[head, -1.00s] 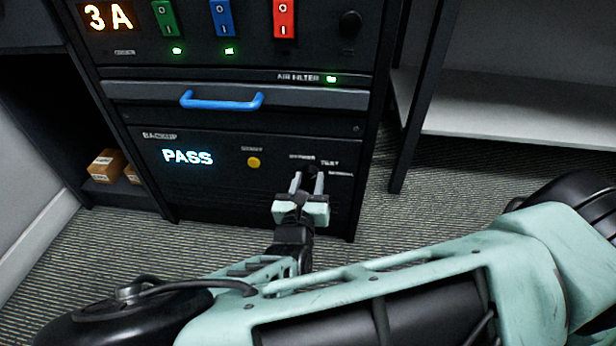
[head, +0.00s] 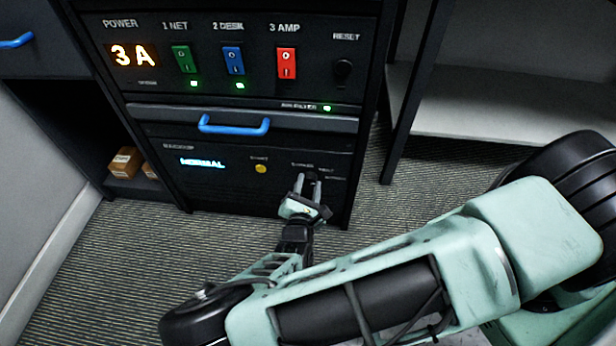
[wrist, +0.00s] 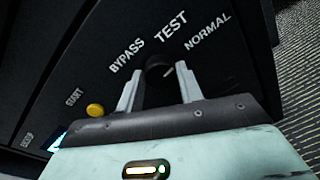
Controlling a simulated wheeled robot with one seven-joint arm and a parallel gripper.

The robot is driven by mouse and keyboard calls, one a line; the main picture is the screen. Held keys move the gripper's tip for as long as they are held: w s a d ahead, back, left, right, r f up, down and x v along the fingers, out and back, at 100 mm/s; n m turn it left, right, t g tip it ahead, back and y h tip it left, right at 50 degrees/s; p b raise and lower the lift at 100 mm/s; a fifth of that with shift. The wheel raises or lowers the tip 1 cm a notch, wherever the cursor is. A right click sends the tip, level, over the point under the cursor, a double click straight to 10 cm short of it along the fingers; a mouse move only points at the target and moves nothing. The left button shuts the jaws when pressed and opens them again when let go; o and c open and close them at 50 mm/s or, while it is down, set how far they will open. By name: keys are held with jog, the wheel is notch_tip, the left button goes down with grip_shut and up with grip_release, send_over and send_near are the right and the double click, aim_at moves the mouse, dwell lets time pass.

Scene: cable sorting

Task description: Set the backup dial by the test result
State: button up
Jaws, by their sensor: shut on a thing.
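The backup panel (head: 230,192) is the lower dark unit, and its display (head: 202,163) reads NORMAL in pale blue. The black backup dial (wrist: 159,70) sits below the labels BYPASS, TEST and NORMAL in the wrist view. A short white mark on it appears to point toward NORMAL. My gripper (head: 306,180) is shut on the dial, one finger on each side, and turned at a slant to the panel. The fingers hide part of the dial in both views. A yellow start button (head: 261,169) is left of the dial; it also shows in the wrist view (wrist: 95,110).
Above are a 3 A power display (head: 133,55), green (head: 184,59), blue (head: 233,60) and red (head: 286,63) switches, and a black reset knob (head: 343,70). A drawer with a blue handle (head: 234,125) lies between. Carpet (head: 110,255) is clear in front.

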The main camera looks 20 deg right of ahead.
jog(key=shift+s+d+m+p, duration=0.1)
jog(key=shift+m+p, duration=0.5)
jog(key=o, duration=1)
jog(key=shift+s+a+p, duration=0.3)
jog(key=shift+s+a, duration=0.1)
jog(key=p+v, duration=0.3)
jog(key=v, duration=1.3)
jog(key=shift+s+r, duration=0.1)
jog(key=shift+s, duration=0.1)
